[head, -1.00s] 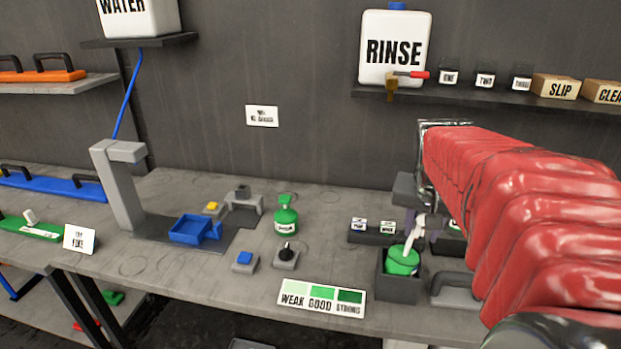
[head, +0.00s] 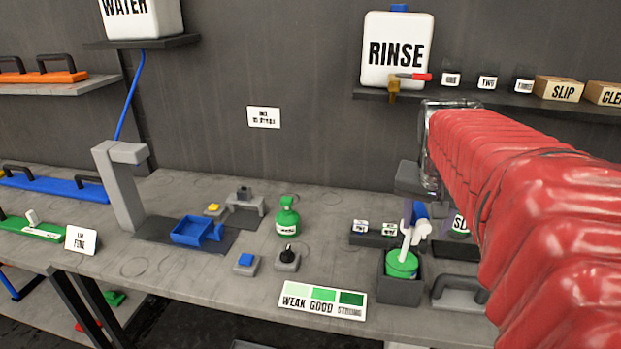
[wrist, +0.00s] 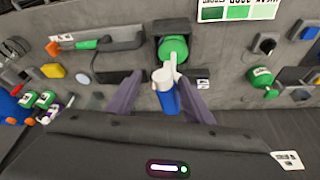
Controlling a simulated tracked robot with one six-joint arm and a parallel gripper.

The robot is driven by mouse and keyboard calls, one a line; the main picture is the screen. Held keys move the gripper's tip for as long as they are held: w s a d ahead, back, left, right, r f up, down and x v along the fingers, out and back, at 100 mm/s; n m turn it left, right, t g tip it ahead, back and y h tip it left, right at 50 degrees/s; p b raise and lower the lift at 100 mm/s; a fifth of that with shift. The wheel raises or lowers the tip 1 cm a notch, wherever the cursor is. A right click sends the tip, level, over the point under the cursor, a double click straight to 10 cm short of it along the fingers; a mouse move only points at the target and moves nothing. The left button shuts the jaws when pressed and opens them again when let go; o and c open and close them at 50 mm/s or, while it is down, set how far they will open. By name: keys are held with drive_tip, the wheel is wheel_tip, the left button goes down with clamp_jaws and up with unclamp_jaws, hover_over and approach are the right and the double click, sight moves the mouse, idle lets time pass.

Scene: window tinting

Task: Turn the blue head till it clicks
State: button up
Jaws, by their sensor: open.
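The blue head (head: 421,210), with white parts, stands above a green bottle (head: 402,263) that sits in a dark square holder (head: 403,291). In the wrist view the blue head (wrist: 168,98) lies between the two purple fingers of my gripper (wrist: 159,80), with its white part toward the round green bottle (wrist: 173,48).
A WEAK GOOD STRONG card (head: 322,300) lies at the front. Another green bottle (head: 288,217) stands mid-bench. A shelf (head: 480,103) is above.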

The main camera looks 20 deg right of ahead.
drive_tip(key=v, duration=0.9)
drive_tip(key=shift+r, duration=0.4)
drive_tip(key=shift+a, duration=0.1)
drive_tip(key=s+a+f+n+t+y, duration=0.1)
drive_tip(key=a+f+n, duration=0.3)
drive_tip(key=a+f, duration=0.4)
drive_tip(key=s+a+f+n+t+y, duration=0.1)
drive_tip(key=a+f+n, duration=0.4)
drive_tip(key=a, duration=1)
wheel_tip(320, 180, down, 3)
drive_tip(key=shift+s+a+r+n+t+y, duration=0.1)
drive_tip(key=shift+s+a+n+t+y, duration=0.4)
drive_tip(key=shift+s, duration=0.6)
drive_tip(key=shift+d, duration=0.15)
drive_tip(key=shift+c, duration=0.4)
